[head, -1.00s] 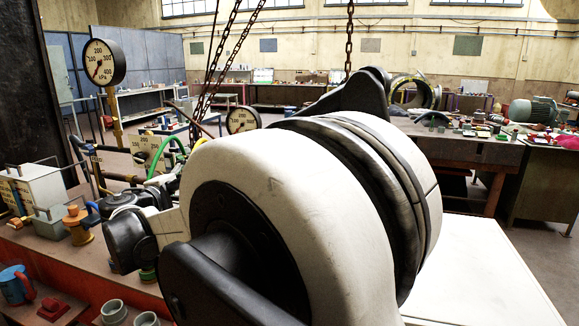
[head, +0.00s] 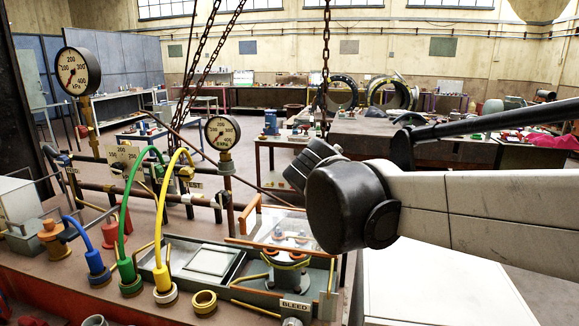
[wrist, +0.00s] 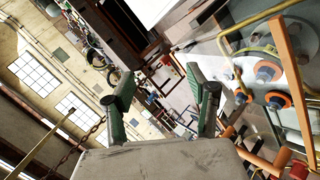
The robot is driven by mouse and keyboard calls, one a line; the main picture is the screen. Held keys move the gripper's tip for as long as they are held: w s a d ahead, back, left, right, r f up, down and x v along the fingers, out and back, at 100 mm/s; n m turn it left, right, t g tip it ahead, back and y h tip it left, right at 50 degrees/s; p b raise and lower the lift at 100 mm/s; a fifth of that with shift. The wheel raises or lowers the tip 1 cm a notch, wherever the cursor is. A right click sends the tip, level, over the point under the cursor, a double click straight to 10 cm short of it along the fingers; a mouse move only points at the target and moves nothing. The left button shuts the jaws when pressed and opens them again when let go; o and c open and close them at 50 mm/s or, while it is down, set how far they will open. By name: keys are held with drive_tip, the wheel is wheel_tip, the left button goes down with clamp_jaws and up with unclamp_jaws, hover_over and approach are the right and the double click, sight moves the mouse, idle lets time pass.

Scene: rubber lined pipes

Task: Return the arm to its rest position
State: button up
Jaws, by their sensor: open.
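My gripper shows in the wrist view (wrist: 163,100), with its two green and dark fingers spread apart and nothing between them. In the head view my pale arm crosses the right side, and its dark rounded joint ends near the middle. The gripper itself cannot be made out in the head view. In the wrist view the workbench fittings, with orange rings and a yellow pipe, lie to the right of the fingers, apart from them.
Blue, green and yellow hoses (head: 163,240) stand on the bench at the left. A white surface (head: 440,285) at lower right is clear.

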drive_tip(key=s+d+f+m+y, duration=0.1)
drive_tip(key=s+d+f+m, duration=0.1)
drive_tip(key=s, duration=0.6)
drive_tip(key=s+d+f+m+g+y+b, duration=0.1)
drive_tip(key=s+d+f+m+y, duration=0.1)
drive_tip(key=s+f, duration=0.5)
drive_tip(key=s+d+f+m+g+y+b, duration=0.1)
drive_tip(key=s+d+f+m, duration=0.3)
drive_tip(key=s, duration=0.5)
drive_tip(key=shift+d+f+m, duration=0.25)
drive_tip(key=shift+f+m, duration=0.15)
drive_tip(key=shift+f, duration=0.35)
